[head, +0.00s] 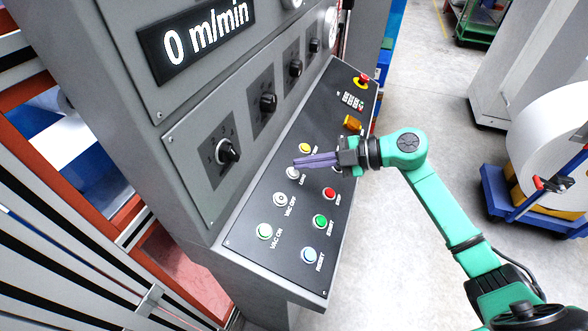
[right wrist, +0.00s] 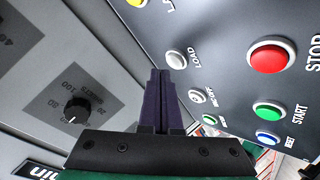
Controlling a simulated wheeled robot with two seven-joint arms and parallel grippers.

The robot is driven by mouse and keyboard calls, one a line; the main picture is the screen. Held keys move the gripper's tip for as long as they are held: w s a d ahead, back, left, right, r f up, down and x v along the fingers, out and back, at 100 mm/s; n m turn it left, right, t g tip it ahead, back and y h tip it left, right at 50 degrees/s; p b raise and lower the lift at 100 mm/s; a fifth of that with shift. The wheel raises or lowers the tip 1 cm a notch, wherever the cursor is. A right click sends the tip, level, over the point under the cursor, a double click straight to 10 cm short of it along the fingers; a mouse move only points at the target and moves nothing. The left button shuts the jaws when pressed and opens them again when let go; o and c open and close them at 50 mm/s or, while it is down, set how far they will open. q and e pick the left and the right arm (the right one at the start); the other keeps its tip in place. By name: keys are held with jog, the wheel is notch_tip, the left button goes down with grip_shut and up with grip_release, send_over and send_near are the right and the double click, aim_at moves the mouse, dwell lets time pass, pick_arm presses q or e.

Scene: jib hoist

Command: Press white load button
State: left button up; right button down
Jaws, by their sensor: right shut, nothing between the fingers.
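The white load button (head: 292,173) is on the dark sloping control panel (head: 262,211), between the yellow button and the VAC OFF button. In the right wrist view the load button (right wrist: 176,60) shows beside its LOAD label, just right of and above my fingertips. My right gripper (head: 297,163) is shut and empty, its purple fingers pointing left across the panel. In the head view its tips lie just above the button in the picture. In the right wrist view the right gripper (right wrist: 158,73) shows a gap to the button. My left gripper is not in view.
A yellow button (head: 305,148), a red STOP button (head: 329,194), a green START button (head: 320,221) and a blue RESET button (head: 309,255) are nearby. The upright cabinet face with black knobs (head: 228,151) rises behind the panel. Floor to the right is partly clear.

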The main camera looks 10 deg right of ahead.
jog(key=shift+d+r+p, duration=0.15)
jog(key=shift+r+p, duration=0.4)
jog(key=shift+r, duration=0.05)
jog(key=r+p, duration=0.1)
jog(key=d+r+p, duration=0.1)
jog(key=s+r+p, duration=0.1)
jog(key=shift+d+r, duration=0.2)
jog(key=shift+r, duration=0.05)
